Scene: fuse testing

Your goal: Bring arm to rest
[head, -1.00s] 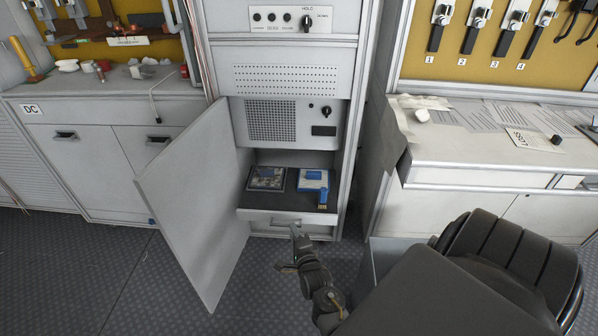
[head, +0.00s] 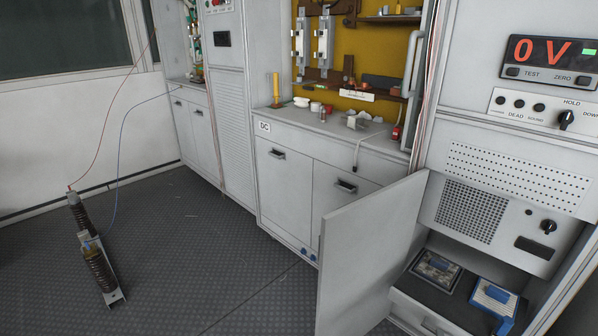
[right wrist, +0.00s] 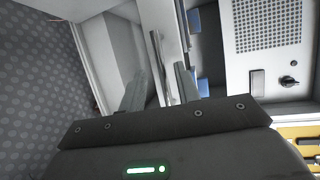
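Neither gripper is in the present head view, and my left gripper is in no view. The cabinet's open door (head: 368,255) stands out to the left of a pulled-out shelf (head: 415,312). On the shelf lie a dark flat device (head: 436,270) and a blue-and-white device (head: 493,298).
White cabinets (head: 290,190) line the wall, topped by a counter with small parts. The patterned floor (head: 210,270) between is clear.

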